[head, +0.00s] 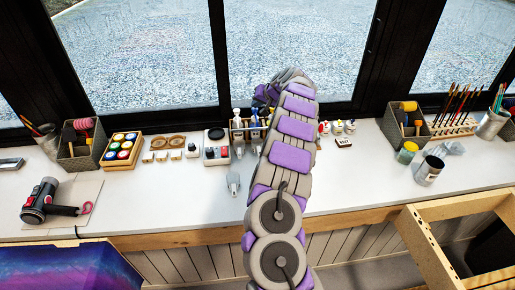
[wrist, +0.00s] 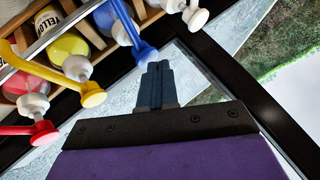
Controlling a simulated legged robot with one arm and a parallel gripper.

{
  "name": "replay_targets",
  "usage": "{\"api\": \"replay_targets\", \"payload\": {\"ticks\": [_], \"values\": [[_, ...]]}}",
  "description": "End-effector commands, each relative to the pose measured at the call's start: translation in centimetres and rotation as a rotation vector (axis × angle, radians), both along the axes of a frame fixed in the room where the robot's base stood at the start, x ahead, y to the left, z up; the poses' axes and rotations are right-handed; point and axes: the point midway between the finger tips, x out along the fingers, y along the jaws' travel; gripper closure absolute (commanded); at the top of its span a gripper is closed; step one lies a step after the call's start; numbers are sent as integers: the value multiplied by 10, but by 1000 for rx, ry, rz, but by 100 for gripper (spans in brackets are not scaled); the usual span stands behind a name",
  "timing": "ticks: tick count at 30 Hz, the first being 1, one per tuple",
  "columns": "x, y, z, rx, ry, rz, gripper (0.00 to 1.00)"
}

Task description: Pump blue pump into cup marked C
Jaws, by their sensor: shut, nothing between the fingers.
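In the wrist view, the blue pump (wrist: 122,27) has a blue spout head and sits in a wooden rack (wrist: 152,10) at the upper left. My gripper (wrist: 158,68) is shut and empty, just right of the blue pump's head. I cannot tell whether they touch. A yellow pump (wrist: 75,60) and a red pump (wrist: 20,130) are farther left, and a white pump (wrist: 195,16) is at the top. In the head view, the rack (head: 238,134) stands near the window, partly behind my arm. No cup with a readable C shows.
In the head view, small white pots (head: 162,156), a tray of paint jars (head: 122,147) and a grey basket (head: 80,143) are left of the rack. The front counter (head: 160,205) has free room.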

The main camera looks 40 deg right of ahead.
Motion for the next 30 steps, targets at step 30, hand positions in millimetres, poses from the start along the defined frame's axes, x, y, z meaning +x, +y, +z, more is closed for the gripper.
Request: {"api": "replay_targets", "payload": {"ticks": [30], "values": [[0, 1, -12, 1, 2, 2, 100]]}}
